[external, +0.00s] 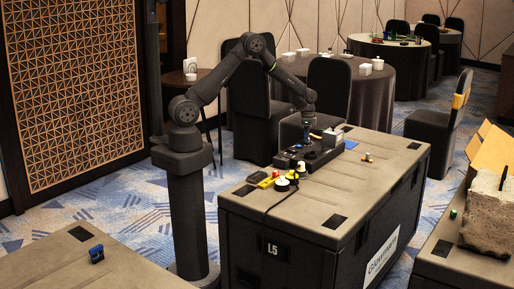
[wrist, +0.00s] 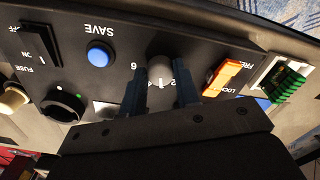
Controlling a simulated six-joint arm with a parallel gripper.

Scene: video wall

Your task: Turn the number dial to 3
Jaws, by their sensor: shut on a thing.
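The number dial (wrist: 160,70) is a grey rounded knob on the black control panel (wrist: 190,27). The wrist view shows the panel upside down. Printed numbers show around the dial, a 6 to its left and a 1 and 2 at its lower edge. My gripper (wrist: 161,88) is shut on the dial, one finger on each side. The fingers hide part of the number ring, and I cannot tell where the dial points. In the external view my gripper (external: 307,128) reaches down to the panel (external: 322,160) on the black case; the dial is too small to tell there.
Next to the dial are a blue SAVE button (wrist: 98,53) and an orange lock switch (wrist: 221,76). An ON/OFF rocker (wrist: 36,40), a fuse knob (wrist: 63,105) and a green connector (wrist: 285,80) lie farther out. Coloured buttons (external: 282,183) stand on the case (external: 330,205) nearby.

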